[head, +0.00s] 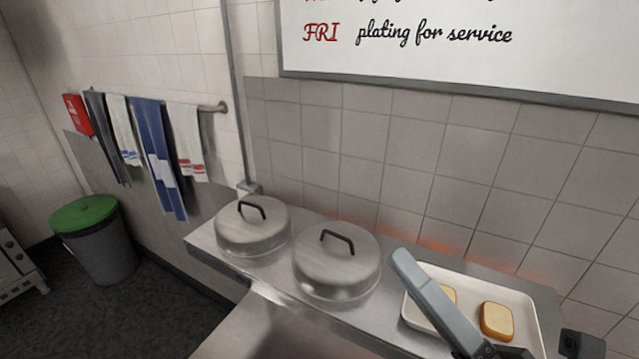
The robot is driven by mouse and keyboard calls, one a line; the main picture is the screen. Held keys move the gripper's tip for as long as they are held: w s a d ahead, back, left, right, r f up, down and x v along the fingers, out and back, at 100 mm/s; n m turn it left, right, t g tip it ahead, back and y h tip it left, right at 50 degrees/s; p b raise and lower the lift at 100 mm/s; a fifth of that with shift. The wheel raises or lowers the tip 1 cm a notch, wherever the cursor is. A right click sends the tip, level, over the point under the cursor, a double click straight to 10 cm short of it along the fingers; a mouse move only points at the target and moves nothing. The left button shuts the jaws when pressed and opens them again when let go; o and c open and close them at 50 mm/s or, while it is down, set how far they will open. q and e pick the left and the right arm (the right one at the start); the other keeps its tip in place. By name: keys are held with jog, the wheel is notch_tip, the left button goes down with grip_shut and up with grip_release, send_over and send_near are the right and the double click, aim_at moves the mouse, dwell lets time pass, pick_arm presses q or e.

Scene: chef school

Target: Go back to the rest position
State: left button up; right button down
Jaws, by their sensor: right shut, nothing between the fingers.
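My right gripper (403,262) comes in from the bottom right. Its long grey fingers are shut, with nothing seen between them, and point up and to the left. They pass in front of the left part of a pale tray (520,291) and partly hide it. I cannot tell how high they are above the tray. The black base of the gripper is cut off by the bottom edge. My left gripper is not in view.
Two domed steel lids with black handles, a left one (249,238) and a middle one (333,272), stand on the steel shelf (203,239). Golden slices (496,322) lie in the tray. A tiled wall rises behind. A green-lidded bin (105,250) stands on the floor at left.

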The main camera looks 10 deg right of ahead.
notch_tip(320, 180, up, 12)
jog(key=s+m+t+h, duration=0.1)
jog(key=s+m+t, duration=0.1)
jog(key=m+t, duration=0.35)
jog(key=d+r+m+t+h, duration=0.1)
jog(key=d+m+h, duration=0.2)
jog(key=m, duration=0.8)
jog(key=d+r+m+t+h, duration=0.1)
jog(key=d+r+m+h, duration=0.1)
jog(key=m+h, duration=0.5)
jog(key=d+m, duration=0.1)
jog(key=m, duration=0.3)
jog(key=shift+s+r, duration=0.2)
jog(key=shift+s, duration=0.15)
